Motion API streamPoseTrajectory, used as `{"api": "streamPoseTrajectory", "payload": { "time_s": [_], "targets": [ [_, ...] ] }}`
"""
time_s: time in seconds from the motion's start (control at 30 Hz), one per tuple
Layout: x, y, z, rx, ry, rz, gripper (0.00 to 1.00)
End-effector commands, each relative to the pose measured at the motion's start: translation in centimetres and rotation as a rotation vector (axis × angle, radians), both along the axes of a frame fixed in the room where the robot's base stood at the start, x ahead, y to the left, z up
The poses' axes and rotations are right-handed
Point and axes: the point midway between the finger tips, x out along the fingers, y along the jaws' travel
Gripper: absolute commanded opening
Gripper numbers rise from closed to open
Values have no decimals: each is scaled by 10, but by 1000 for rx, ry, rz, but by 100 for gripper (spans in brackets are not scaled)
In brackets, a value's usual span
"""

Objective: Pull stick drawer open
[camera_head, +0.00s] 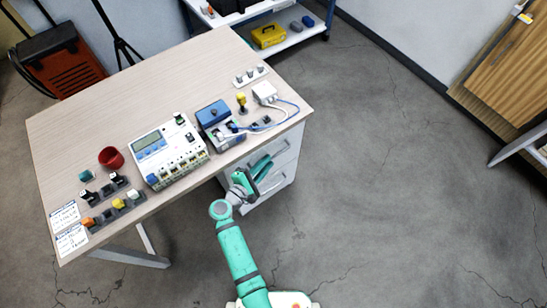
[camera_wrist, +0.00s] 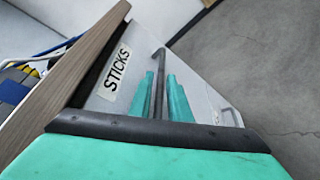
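The stick drawer (camera_wrist: 141,50) has a pale grey front with a white label (camera_wrist: 115,73) reading "STICKS", and sits just under the wooden tabletop. It looks shut. Its dark bar handle (camera_wrist: 159,62) runs between the two teal fingers of my gripper (camera_wrist: 161,88). The fingers stand on either side of the handle with narrow gaps visible, so my gripper looks open around it. In the head view my gripper (camera_head: 262,170) is at the drawer front (camera_head: 282,148), below the table's right edge. The contact is too small to judge there.
Another drawer handle (camera_wrist: 229,113) shows lower down. The grey floor (camera_head: 390,180) right of the drawers is clear.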

Motion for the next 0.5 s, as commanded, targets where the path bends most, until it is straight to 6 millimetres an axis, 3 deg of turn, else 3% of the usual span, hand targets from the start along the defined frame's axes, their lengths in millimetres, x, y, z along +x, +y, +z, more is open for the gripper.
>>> {"api": "streamPoseTrajectory", "payload": {
  "time_s": [0.2, 0.5],
  "targets": [
    [23, -15, -6, 0, 0, 2, 17],
    [32, -20, -9, 1, 1, 4, 17]
  ]
}}
